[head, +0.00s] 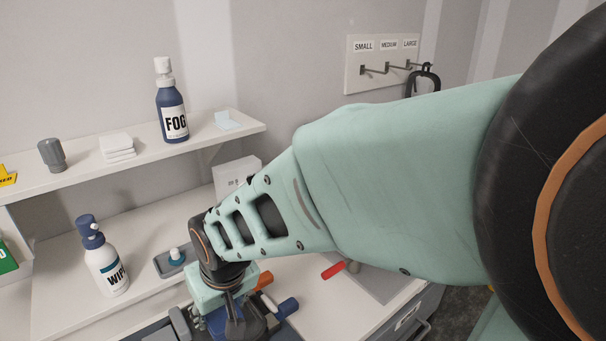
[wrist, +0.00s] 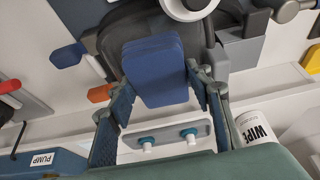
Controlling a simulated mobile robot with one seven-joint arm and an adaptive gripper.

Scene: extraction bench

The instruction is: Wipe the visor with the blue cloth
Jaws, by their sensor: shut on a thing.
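The blue cloth (wrist: 158,72) shows in the wrist view as a thick folded pad. My gripper (wrist: 162,88) is shut on it, with one finger at each side. Just beyond the cloth is a dark grey rounded thing (wrist: 108,38), partly covered by it, that may be the visor or its mask. I cannot tell whether the cloth touches it. In the head view my gripper (head: 236,322) is low over the bench at the bottom edge, and my arm hides much of that area.
A WIPE bottle (head: 108,272) and a small tray (head: 170,268) with white-tipped teal pieces stand left of my gripper. A FOG bottle (head: 173,118) stands on the shelf (head: 205,143). Red (head: 333,271), orange and blue handles lie nearby. A labelled hook board (head: 360,81) is on the wall.

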